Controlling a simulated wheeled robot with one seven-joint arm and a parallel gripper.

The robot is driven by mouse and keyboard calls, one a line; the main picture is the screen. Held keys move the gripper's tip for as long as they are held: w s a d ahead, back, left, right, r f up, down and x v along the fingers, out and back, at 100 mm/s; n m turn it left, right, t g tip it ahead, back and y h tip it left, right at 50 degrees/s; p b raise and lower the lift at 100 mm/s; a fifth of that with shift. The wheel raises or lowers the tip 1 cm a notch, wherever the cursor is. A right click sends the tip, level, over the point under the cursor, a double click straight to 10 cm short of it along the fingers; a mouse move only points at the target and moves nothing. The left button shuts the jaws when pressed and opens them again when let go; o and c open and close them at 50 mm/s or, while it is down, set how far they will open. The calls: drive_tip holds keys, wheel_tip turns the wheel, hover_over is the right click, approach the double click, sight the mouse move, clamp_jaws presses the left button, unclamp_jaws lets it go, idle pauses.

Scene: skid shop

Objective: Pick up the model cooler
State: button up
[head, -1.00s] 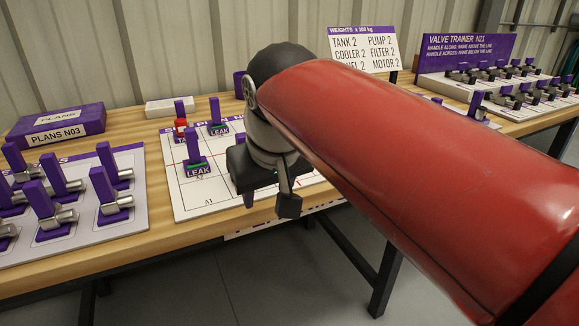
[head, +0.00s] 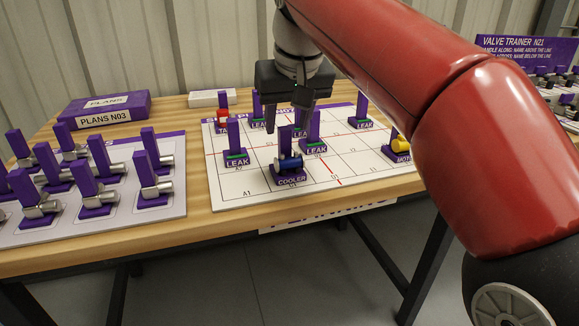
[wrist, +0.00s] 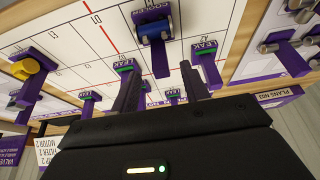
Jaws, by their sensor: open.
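The model cooler (head: 289,164), a blue cylinder with a purple upright post on a purple base labelled COOLER, stands upright on the white plan board (head: 225,195) near its front edge. It also shows at the top of the wrist view (wrist: 155,32), with its post pointing down the picture. My gripper (head: 287,127) is open and empty, above or close to the post top. In the wrist view, the post's end appears between the fingertips (wrist: 162,72). I cannot tell how far the fingers are from it.
LEAK posts (head: 236,142) and (head: 313,132) stand close on both sides of the cooler. A red tank (head: 222,117) and a yellow motor (head: 402,146) share the board. A tray of several purple-handled parts (head: 165,205) is at left. A PLANS box (head: 104,110) lies behind it.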

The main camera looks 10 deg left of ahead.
sight(286, 130)
drive_tip(key=x, duration=0.3)
drive_tip(key=shift+w+f, duration=0.1)
drive_tip(key=shift+f, duration=0.05)
drive_tip(key=shift+c, duration=0.3)
clamp_jaws()
